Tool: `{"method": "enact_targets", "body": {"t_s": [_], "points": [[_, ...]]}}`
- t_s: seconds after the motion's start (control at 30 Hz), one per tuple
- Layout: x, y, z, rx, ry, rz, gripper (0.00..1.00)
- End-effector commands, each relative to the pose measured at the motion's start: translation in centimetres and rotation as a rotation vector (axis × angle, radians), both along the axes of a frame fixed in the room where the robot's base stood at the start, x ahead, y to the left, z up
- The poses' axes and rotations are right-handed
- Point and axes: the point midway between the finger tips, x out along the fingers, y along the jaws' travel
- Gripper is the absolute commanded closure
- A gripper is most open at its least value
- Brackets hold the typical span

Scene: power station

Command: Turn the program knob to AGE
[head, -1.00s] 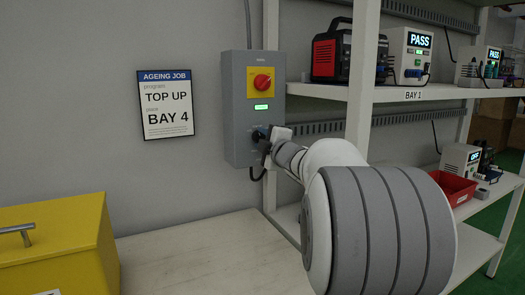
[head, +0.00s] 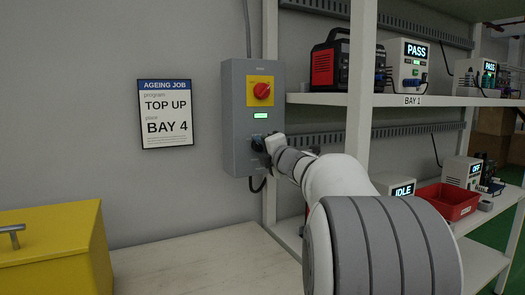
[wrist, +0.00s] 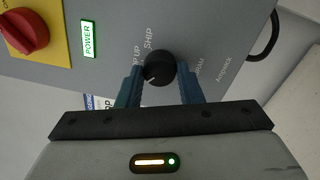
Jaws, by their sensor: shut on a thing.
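The program knob (wrist: 159,68) is a round black knob on the grey control box (head: 239,115). In the wrist view it sits between the two blue fingers of my gripper (wrist: 160,80), which is shut on it. A small pale mark shows on the knob's lower left. Printed near it are SHIP, part of TOP UP and part of PROGRAM; I cannot see AGE.
Above the knob are a lit green POWER lamp (head: 261,116) and a red rotary switch (head: 262,90) on a yellow plate. A wall notice (head: 166,113) reads TOP UP, BAY 4. A yellow box (head: 50,250) stands left on the bench; shelves (head: 365,60) stand right.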

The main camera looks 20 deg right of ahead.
Motion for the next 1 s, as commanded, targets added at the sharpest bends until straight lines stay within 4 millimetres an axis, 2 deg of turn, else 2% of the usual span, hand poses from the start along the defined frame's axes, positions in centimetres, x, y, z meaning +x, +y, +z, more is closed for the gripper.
{"method": "enact_targets", "body": {"t_s": [0.3,0.33,0.57,0.83,1.0], "points": [[0.0,0.0,-0.1,-0.003,0.001,0.000,0.90],[0.0,0.0,-0.1,-0.003,0.001,0.000,0.65],[0.0,0.0,-0.1,-0.002,0.001,0.001,0.47],[-0.1,0.0,0.0,-0.001,0.000,0.000,0.45],[-2.0,-0.2,0.0,-0.002,-0.001,-0.002,0.45]]}}
